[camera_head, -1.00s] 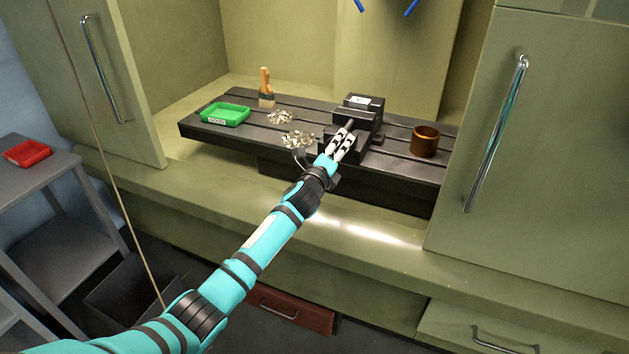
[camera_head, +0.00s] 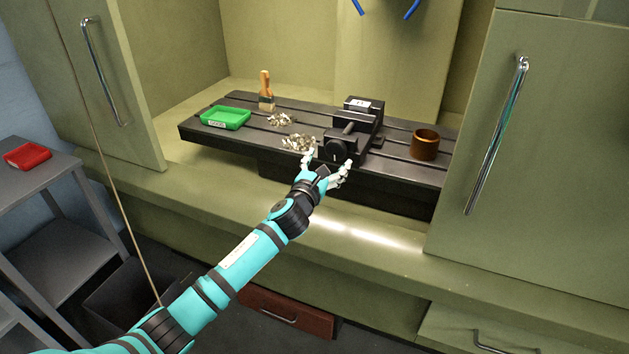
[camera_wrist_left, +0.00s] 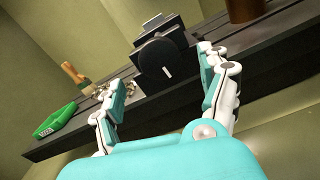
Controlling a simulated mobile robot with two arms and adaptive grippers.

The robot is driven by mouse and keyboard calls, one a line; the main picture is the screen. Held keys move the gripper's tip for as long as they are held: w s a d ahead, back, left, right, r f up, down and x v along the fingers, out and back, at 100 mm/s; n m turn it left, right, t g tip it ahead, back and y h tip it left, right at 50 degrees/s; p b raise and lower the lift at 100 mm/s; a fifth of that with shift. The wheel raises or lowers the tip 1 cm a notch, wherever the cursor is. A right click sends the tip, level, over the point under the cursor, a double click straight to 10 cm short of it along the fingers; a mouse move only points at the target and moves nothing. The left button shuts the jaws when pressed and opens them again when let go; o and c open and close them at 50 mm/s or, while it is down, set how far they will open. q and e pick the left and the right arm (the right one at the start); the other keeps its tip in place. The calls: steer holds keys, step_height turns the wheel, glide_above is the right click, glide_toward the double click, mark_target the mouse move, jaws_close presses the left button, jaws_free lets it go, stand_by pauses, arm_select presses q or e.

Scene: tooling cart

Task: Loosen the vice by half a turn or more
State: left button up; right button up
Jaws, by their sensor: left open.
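The black vice (camera_head: 357,122) stands on the slotted machine table (camera_head: 395,168). Its round black end knob (camera_head: 338,150), on a screw shaft, faces my left gripper. My left gripper (camera_head: 330,160) is open and empty just in front of the knob, its fingers spread wide. In the left wrist view the knob (camera_wrist_left: 163,68) shows a short white mark on its face and lies beyond and between the two fingertips (camera_wrist_left: 158,85). The fingers appear apart from it. My right gripper is not in view.
A green tray (camera_head: 224,117), a brush (camera_head: 265,92) and two piles of metal chips (camera_head: 298,143) are on the table left of the vice. A brown cup (camera_head: 424,144) stands to its right. Cabinet doors (camera_head: 535,160) flank the bay.

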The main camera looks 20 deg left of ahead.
arm_select(q)
steer(key=s, duration=0.8)
